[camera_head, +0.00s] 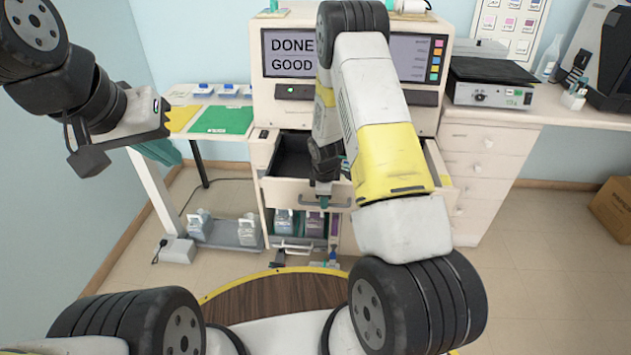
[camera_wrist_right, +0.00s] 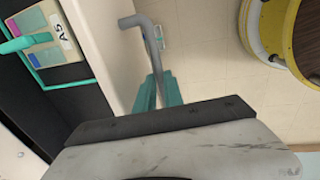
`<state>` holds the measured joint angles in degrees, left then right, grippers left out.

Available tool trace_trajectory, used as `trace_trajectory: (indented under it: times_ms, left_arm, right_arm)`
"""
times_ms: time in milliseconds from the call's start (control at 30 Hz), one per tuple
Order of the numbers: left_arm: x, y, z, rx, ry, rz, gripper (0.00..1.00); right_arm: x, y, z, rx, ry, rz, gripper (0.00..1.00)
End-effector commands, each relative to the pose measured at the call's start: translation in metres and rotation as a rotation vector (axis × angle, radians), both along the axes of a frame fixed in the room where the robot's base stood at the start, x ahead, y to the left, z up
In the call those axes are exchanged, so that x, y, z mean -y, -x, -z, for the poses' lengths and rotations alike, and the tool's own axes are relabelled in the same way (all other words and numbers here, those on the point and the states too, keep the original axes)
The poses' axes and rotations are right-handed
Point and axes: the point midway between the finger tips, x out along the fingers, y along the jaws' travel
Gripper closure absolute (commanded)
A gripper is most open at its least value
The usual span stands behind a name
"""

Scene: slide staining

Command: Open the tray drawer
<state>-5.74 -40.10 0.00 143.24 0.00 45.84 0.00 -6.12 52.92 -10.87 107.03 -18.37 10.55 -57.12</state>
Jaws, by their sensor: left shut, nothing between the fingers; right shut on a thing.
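The tray drawer (camera_head: 285,190) stands pulled out from the front of the white staining machine, and its dark inside (camera_head: 293,158) shows. My right gripper (camera_head: 323,200) is at the drawer front, shut on the grey bar handle (camera_head: 339,204). In the right wrist view the teal fingers (camera_wrist_right: 158,92) clasp the handle (camera_wrist_right: 147,40). In that view a slide tray (camera_wrist_right: 45,45) labelled A5 lies in the drawer. My right arm hides part of the drawer in the head view. My left gripper (camera_head: 168,152) is shut and empty at the left, away from the drawer.
The screen (camera_head: 290,53) reads "DONE GOOD". Below the drawer, bottles (camera_head: 284,222) stand in an open bay. A side table with a green mat (camera_head: 222,120) is at left; a bench with a grey device (camera_head: 490,85) is at right.

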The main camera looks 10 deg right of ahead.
Motion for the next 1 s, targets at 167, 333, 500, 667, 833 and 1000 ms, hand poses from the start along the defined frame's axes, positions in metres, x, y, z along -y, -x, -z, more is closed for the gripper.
trace_trajectory:
  times_ms: [167,333,500,667,833,1000]
  left_arm:
    - [0.0,0.0,0.0,0.0,0.0,0.0,1.0]
    - [0.0,0.0,0.0,0.0,0.0,0.0,1.0]
    - [0.0,0.0,0.0,0.0,0.0,0.0,1.0]
    - [0.0,0.0,0.0,0.0,0.0,0.0,1.0]
    - [0.0,0.0,0.0,0.0,0.0,0.0,1.0]
    - [0.0,0.0,0.0,0.0,0.0,0.0,1.0]
  right_arm:
    - [0.0,-0.001,-0.001,0.002,0.0,0.0,0.66]
    - [0.0,-0.001,0.0,0.001,0.0,0.0,0.66]
    - [0.0,0.0,-0.004,0.001,-0.001,0.0,0.66]
    - [-0.001,0.003,-0.026,0.004,-0.001,0.0,0.66]
    - [-0.003,0.008,-0.055,0.004,-0.001,0.0,0.66]
    - [-0.004,0.012,-0.073,0.002,-0.001,0.001,0.66]
